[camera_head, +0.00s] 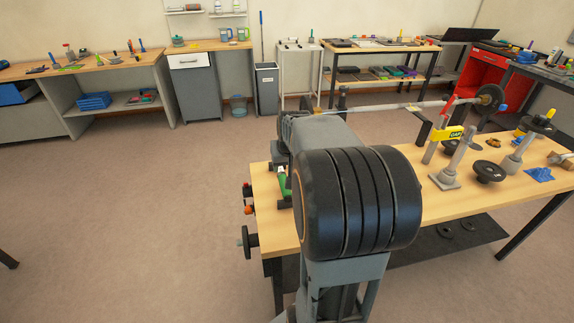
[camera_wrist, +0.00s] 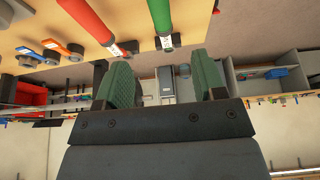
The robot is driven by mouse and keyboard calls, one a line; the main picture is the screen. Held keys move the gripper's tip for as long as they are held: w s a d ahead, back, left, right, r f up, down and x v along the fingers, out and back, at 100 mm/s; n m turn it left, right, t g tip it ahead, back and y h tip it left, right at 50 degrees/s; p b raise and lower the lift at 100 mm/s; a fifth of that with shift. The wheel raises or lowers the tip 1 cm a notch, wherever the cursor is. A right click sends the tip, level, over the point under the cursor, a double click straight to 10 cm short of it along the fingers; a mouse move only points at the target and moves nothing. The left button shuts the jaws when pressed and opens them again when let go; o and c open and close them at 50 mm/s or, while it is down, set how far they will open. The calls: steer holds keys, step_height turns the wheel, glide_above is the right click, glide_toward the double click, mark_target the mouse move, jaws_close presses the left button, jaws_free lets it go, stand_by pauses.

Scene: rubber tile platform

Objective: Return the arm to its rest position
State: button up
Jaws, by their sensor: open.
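My arm (camera_head: 345,200) rises in the middle of the head view, bent over the left end of a wooden workbench (camera_head: 460,200). My gripper is hidden behind the arm there. In the wrist view my gripper (camera_wrist: 163,85) is open, its two green ridged fingers wide apart with nothing between them. The wrist picture looks upside down. A red handle (camera_wrist: 88,20) and a green handle (camera_wrist: 163,20) lie beyond the fingertips at the bench edge, apart from the fingers.
The workbench carries a grey clamp stand (camera_head: 455,160), a black disc (camera_head: 488,171) and a long rod with a black weight (camera_head: 491,96). Knobs (camera_head: 248,240) stick out from its left end. Other benches line the back wall. The floor (camera_head: 120,220) on the left is clear.

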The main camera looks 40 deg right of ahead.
stand_by(0.3)
steer(key=s+a+r+n+y+p, duration=0.1)
steer(key=s+a+n+p, duration=0.1)
steer(key=s+a, duration=0.4)
steer(key=s+a+r+n+y+p, duration=0.1)
steer(key=s+a, duration=0.5)
steer(key=a, duration=0.9)
steer(key=shift+s+a+r+n+g+p, duration=0.15)
steer(key=shift+s+r+n+g+p, duration=0.2)
steer(key=shift+r+n+p, duration=0.6)
steer(key=shift+f, duration=0.3)
steer(key=shift+c, duration=0.3)
